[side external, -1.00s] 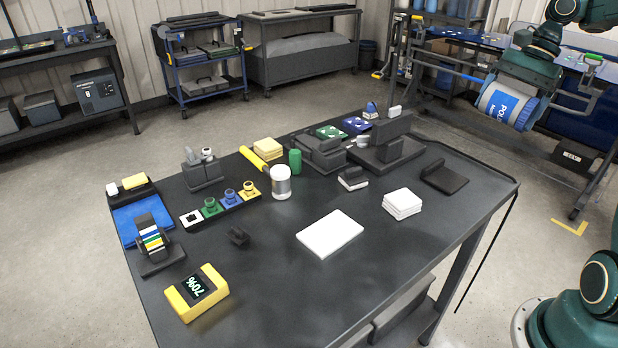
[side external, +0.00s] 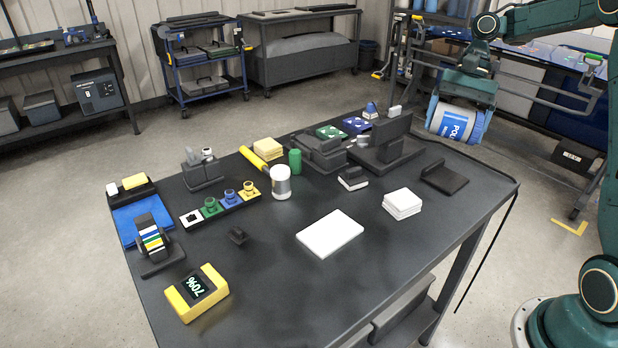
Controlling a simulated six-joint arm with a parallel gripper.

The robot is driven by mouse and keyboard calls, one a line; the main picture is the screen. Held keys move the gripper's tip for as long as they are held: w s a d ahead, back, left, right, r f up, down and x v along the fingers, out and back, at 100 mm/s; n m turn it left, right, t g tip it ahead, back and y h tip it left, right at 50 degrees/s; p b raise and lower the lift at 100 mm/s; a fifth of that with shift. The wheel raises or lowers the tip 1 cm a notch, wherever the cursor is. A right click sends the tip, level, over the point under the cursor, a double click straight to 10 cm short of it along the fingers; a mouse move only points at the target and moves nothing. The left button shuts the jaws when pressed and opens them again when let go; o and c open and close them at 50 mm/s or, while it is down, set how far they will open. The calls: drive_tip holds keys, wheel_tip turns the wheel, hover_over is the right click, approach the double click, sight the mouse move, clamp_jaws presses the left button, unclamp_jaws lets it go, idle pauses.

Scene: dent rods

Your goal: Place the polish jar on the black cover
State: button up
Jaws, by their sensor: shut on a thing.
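The polish jar (side external: 453,122) is white with a blue label that starts "POL". My gripper (side external: 456,128) is shut around its sides and holds it in the air, just beyond the table's far right corner in the picture. The jar looks slightly tilted. A flat black piece with a raised edge (side external: 445,179) lies near the table's right corner, below the jar in the picture. It may be the black cover, but I cannot tell for sure. The jar is apart from it.
A stack of white pads (side external: 402,203) and a white sheet (side external: 330,234) lie left of the black piece. Dark blocks with an upright plate (side external: 390,138) stand at the back. The front right tabletop is clear.

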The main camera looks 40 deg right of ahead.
drive_tip(key=shift+w+a+f+n+g+h, duration=0.5)
drive_tip(key=shift+w+a+f+n, duration=0.35)
drive_tip(key=shift+a+f+n, duration=1.4)
drive_tip(key=shift+w+a+f+n+g+h, duration=0.5)
drive_tip(key=shift+w+a+f+n, duration=0.75)
drive_tip(key=shift+a, duration=1.95)
drive_tip(key=shift+w+a+f+n+g+h, duration=0.5)
drive_tip(key=shift+a+f+n, duration=0.75)
drive_tip(key=shift+a+n, duration=1.25)
drive_tip(key=shift+w+a+m, duration=0.1)
drive_tip(key=shift+a+m, duration=0.15)
drive_tip(key=shift+m, duration=0.15)
drive_tip(key=w+a+r+m+t+y, duration=0.1)
drive_tip(key=w+a+r+m+t, duration=0.2)
drive_tip(key=w+r+m, duration=0.3)
drive_tip(key=w+a+r+m+t+y, duration=0.1)
drive_tip(key=w+a+r+m+t, duration=0.1)
drive_tip(key=w+r+m, duration=0.4)
wheel_tip(320, 180, up, 3)
drive_tip(key=m+t, duration=0.1)
drive_tip(key=m, duration=0.6)
drive_tip(key=shift+w+a+m+y, duration=0.25)
drive_tip(key=shift+a+m+y, duration=0.15)
wheel_tip(320, 180, down, 20)
drive_tip(key=shift+r, duration=0.1)
